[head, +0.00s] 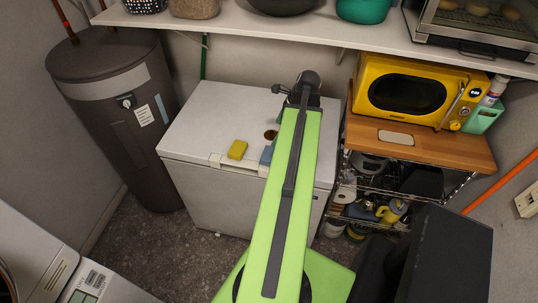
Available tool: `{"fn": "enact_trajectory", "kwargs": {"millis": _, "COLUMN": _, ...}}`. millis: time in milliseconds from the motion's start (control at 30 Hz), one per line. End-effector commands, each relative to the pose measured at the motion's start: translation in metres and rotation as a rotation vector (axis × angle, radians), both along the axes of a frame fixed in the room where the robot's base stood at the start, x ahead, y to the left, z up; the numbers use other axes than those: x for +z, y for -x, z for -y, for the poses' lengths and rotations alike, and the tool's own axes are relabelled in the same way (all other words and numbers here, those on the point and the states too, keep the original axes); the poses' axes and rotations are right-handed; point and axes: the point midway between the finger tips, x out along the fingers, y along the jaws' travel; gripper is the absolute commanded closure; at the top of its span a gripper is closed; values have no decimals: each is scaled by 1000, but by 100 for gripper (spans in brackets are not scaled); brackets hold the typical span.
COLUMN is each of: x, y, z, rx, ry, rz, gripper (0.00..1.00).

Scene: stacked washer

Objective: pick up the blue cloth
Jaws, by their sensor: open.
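A blue cloth (266,155) lies near the front edge of the white chest-like appliance's lid (225,110). My green arm crosses in front of its right side, so part of it may be hidden. My gripper (285,90) is at the dark far end of the arm, above the back part of the lid. It is farther back than the cloth and apart from it. It is open, though its fingers are small and partly hidden by the wrist. I see nothing held in it.
A yellow sponge-like block (237,149) lies left of the cloth, and a small brown round item (270,135) lies behind it. A shelf (270,28) overhangs the back. A yellow microwave (410,90) stands on a wooden-topped rack at right. The lid's left is clear.

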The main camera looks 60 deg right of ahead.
Motion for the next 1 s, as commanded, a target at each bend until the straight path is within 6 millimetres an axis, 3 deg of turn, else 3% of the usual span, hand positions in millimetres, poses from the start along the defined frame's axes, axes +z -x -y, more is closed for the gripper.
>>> {"fn": "enact_trajectory", "kwargs": {"millis": 33, "x": 4, "y": 14, "z": 9, "rx": -64, "ry": -15, "rz": 5, "gripper": 0}}
{"fn": "enact_trajectory", "kwargs": {"millis": 133, "x": 5, "y": 27, "z": 17, "rx": -135, "ry": -34, "rz": 10, "gripper": 0}}
{"fn": "enact_trajectory", "kwargs": {"millis": 367, "x": -5, "y": 27, "z": 17, "rx": -147, "ry": -37, "rz": 10, "gripper": 0}}
{"fn": "enact_trajectory", "kwargs": {"millis": 833, "x": -98, "y": -8, "z": 8, "rx": -143, "ry": -36, "rz": 10, "gripper": 0}}
{"fn": "enact_trajectory", "kwargs": {"millis": 1000, "x": -112, "y": -16, "z": 6, "rx": -144, "ry": -35, "rz": 10, "gripper": 0}}
